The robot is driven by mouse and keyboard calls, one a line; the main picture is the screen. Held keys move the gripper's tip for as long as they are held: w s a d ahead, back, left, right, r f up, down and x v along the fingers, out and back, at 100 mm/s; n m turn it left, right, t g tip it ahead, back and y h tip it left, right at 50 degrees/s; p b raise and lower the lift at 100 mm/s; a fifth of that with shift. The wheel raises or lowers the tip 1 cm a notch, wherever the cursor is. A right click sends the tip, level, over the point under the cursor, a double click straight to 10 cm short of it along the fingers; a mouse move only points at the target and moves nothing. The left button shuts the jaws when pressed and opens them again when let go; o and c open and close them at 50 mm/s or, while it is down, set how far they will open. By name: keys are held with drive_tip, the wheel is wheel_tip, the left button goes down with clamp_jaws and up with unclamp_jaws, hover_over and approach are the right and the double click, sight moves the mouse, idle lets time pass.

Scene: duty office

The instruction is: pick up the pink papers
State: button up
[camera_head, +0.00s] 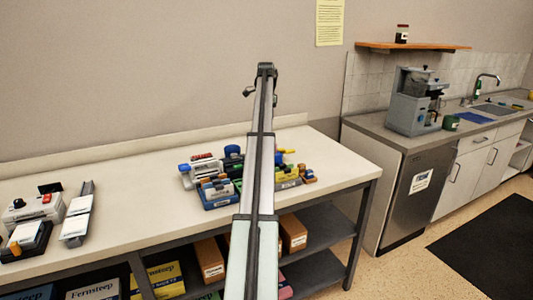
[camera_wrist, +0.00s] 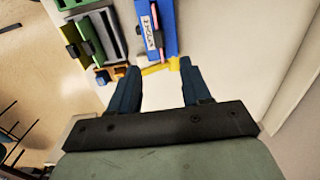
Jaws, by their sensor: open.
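A pink item (camera_head: 285,286), which may be the pink papers, shows partly on the lower shelf under the table, to the right of my arm. My arm hides part of it, and its shape is unclear. In the wrist view, a thin pinkish strip (camera_wrist: 147,32) lies along a blue tray (camera_wrist: 169,28); I cannot tell what it is. My gripper (camera_wrist: 156,72) is open with nothing between its two dark blue fingers. Its fingertips are just below the blue tray in the picture.
The white table (camera_head: 130,215) holds a cluster of trays and boxes behind my arm. A device (camera_head: 32,208) stands at its left. Brown boxes (camera_head: 209,258) sit on the shelf below. A counter with a coffee machine (camera_head: 408,108) stands right. The table's middle left is clear.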

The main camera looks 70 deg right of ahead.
drive_tip(key=f, duration=0.8)
drive_tip(key=shift+s+d+f, duration=0.1)
drive_tip(key=shift+s+f, duration=0.1)
drive_tip(key=shift+s, duration=0.2)
drive_tip(key=shift+w+a+f, duration=0.1)
drive_tip(key=shift+w+f, duration=0.05)
drive_tip(key=shift+f, duration=1.2)
drive_tip(key=shift+w+a+f, duration=0.1)
drive_tip(key=shift+w+f, duration=0.05)
drive_tip(key=shift+f, duration=1.2)
clamp_jaws()
